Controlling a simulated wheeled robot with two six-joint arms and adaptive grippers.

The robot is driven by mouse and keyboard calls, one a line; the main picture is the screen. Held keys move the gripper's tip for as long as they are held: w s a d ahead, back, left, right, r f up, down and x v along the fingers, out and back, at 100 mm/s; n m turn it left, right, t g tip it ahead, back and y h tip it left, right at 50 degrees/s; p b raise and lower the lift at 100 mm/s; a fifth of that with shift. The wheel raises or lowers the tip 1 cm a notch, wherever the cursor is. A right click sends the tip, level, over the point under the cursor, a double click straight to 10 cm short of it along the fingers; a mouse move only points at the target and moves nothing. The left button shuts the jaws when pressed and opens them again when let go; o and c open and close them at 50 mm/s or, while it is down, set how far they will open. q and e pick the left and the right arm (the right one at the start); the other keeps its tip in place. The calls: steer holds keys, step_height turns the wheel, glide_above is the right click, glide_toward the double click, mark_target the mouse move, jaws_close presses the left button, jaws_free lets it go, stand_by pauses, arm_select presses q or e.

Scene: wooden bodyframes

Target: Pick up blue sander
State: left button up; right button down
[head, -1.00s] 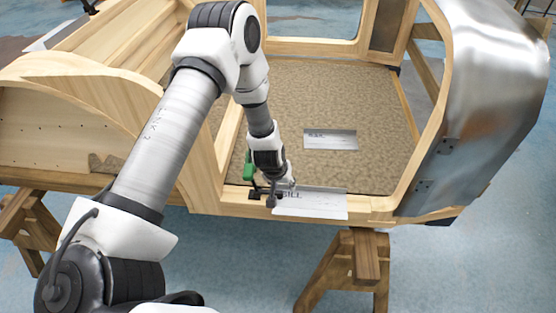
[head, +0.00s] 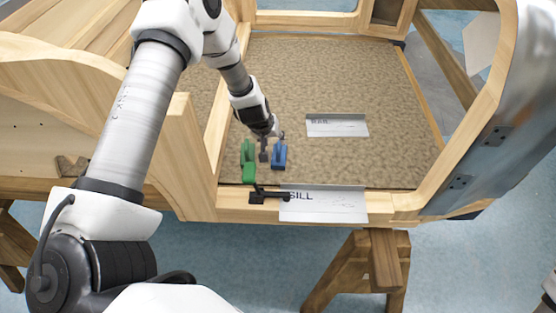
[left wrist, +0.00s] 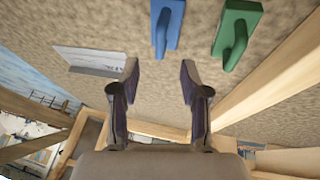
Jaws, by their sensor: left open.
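The blue sander (head: 280,157) lies on the brown patterned floor panel inside the wooden bodyframe, just right of the green sander (head: 248,163). My left gripper (head: 271,147) is open and empty, over the panel close to the blue sander, partly covering its far end. In the left wrist view the blue sander (left wrist: 169,22) is beyond the open fingertips (left wrist: 159,72), roughly in line with the gap between them and cut by the top edge. The green sander (left wrist: 237,30) lies to its right there. My right gripper is not in view.
A metal plate marked SILL (head: 325,206) and a black clamp-like piece (head: 264,195) are on the front wooden rail. Another metal plate (head: 337,126) lies on the panel to the right. A wooden post (head: 190,150) rises left of the sanders.

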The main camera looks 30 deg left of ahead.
mark_target(278, 150)
arm_select(q)
steer(key=b+x, duration=0.1)
steer(key=x, duration=0.2)
steer(key=b+x, duration=0.2)
steer(key=x, duration=0.1)
steer(key=b+x, duration=0.2)
steer(key=x, duration=0.1)
steer(key=shift+s+d+f, duration=0.1)
steer(key=shift+s+f, duration=0.1)
steer(key=shift+s, duration=0.1)
steer(key=shift+w+f, duration=0.1)
steer(key=shift+r, duration=0.25)
jaws_close()
